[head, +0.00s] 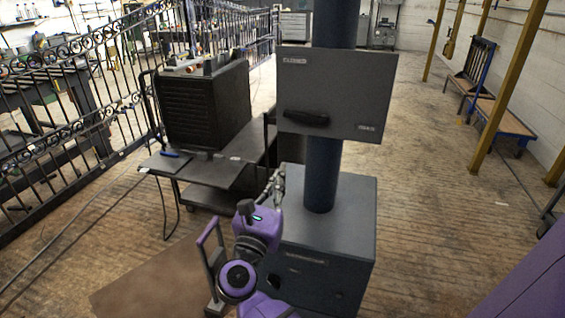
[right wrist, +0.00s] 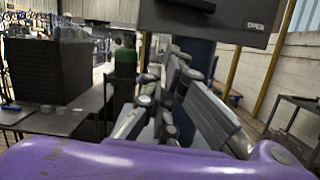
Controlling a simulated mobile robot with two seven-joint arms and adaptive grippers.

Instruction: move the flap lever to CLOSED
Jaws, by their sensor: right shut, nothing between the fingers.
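The flap lever (head: 306,118) is a dark bar on the lower left of a grey panel (head: 355,85), fixed to a dark blue column. It lies nearly level, its right end toward the lower-right label, which reads OPEN in the right wrist view (right wrist: 255,26). A CLOSED label (head: 294,60) is at the panel's upper left, above the lever. In the right wrist view the lever (right wrist: 190,5) is cut by the top edge. My right gripper (head: 277,180) is shut and empty, below and left of the lever, apart from it; its fingers (right wrist: 172,75) point up toward the panel. My left gripper is not visible.
A grey cabinet (head: 330,225) stands at the column's foot, close to my right arm. A dark cart (head: 180,167) with a black ribbed box (head: 208,105) stands left of the panel. An iron fence runs along the left. The floor right of the column is clear.

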